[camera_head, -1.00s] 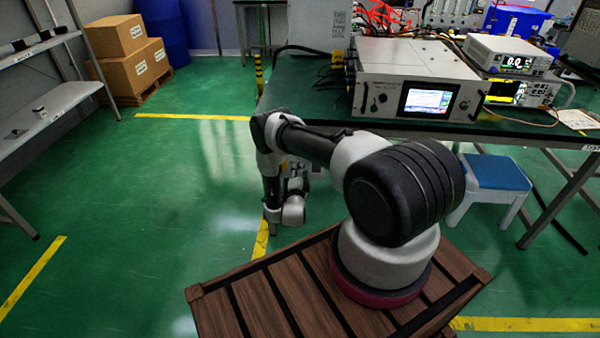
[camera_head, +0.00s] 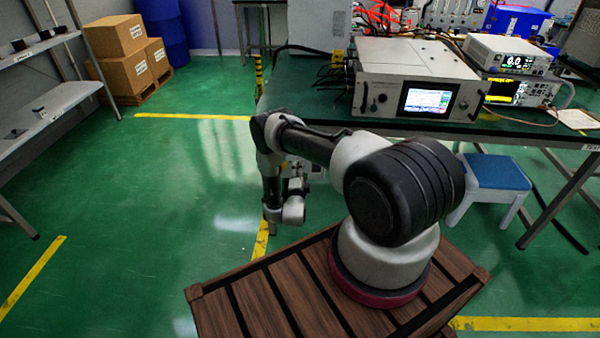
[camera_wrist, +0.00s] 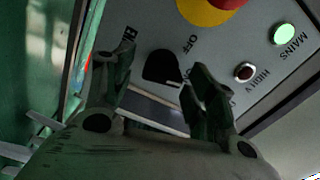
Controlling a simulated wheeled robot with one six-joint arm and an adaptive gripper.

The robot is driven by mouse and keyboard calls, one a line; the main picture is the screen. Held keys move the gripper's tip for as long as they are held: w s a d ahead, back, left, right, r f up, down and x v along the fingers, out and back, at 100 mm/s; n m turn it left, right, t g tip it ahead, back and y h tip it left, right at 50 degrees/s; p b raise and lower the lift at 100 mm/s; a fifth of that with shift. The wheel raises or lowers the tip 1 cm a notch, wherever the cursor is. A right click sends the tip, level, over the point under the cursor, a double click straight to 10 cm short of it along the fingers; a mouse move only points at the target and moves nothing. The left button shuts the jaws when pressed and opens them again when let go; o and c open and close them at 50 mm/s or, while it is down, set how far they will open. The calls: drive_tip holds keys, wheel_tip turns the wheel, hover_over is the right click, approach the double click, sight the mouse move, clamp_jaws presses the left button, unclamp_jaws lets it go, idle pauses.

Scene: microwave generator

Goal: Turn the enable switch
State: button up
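The enable switch (camera_wrist: 161,68) is a black rotary knob with a pale pointer mark on a grey panel (camera_wrist: 216,52). The pointer is toward the lower right in the wrist view. "OFF" is printed at its upper right, and a label starting "EN" at its upper left is partly covered by a finger. My gripper (camera_wrist: 162,60) is open, with one finger to each side of the knob. I cannot tell whether the fingers touch it. In the head view my arm hangs at the table's left end, and its fingers are not clear.
A red and yellow emergency button (camera_wrist: 207,10) is above the knob.

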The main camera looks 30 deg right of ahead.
drive_tip(key=v, duration=1.2)
drive_tip(key=shift+w, duration=0.1)
